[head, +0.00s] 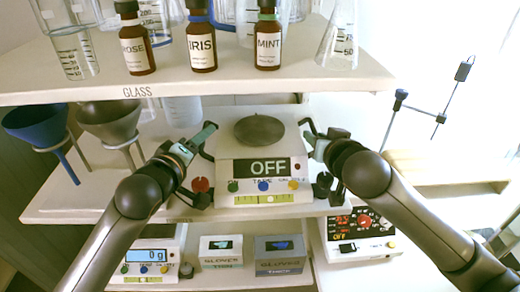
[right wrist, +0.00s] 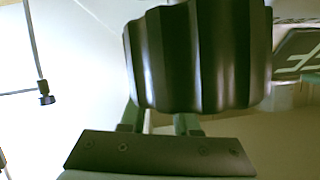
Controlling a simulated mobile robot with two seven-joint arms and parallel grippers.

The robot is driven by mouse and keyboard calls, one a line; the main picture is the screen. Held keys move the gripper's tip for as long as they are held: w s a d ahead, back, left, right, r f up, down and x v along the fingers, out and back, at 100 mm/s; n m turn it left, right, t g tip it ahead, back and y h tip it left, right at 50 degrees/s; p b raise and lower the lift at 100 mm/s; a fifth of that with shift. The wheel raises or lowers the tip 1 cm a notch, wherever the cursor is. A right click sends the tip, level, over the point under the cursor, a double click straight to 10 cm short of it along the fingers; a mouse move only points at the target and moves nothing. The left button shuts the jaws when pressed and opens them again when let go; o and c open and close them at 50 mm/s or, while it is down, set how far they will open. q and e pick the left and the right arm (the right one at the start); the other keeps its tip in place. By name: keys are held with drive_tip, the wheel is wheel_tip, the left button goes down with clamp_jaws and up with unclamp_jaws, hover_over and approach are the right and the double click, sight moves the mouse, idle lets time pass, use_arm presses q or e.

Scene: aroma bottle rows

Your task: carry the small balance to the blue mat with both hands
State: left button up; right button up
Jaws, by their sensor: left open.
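The small balance (head: 228,170) stands on the middle shelf in the head view, with a round grey pan on top and a display reading OFF. Dark handles stick out at its two sides. My left gripper (head: 206,141) is open at the balance's left handle. My right gripper (head: 316,138) is at the right handle; whether its jaws are closed around it is not clear. In the right wrist view a dark ribbed part fills the middle, and part of the balance's display (right wrist: 300,55) shows at the right edge. I see no blue mat.
The upper shelf (head: 240,86) holds bottles labelled ROSE, IRIS and MINT and glassware, close above the balance. Two funnels (head: 108,120) stand to the left. Below are another balance (head: 150,256), two glove boxes (head: 279,252) and a device with an orange display (head: 358,228).

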use_arm(q)
drive_tip(key=shift+w+d, duration=0.1)
drive_tip(key=shift+w, duration=0.1)
use_arm(e)
drive_tip(key=shift+w, duration=0.2)
use_arm(q)
drive_tip(key=shift+c, duration=0.4)
use_arm(e)
drive_tip(key=shift+c, duration=0.4)
use_arm(q)
drive_tip(key=c, duration=0.4)
use_arm(e)
clamp_jaws()
use_arm(q)
drive_tip(key=shift+f, duration=0.1)
clamp_jaws()
use_arm(e)
drive_tip(key=shift+f, duration=0.1)
use_arm(q)
drive_tip(key=shift+r, duration=0.25)
use_arm(e)
drive_tip(key=shift+r, duration=0.3)
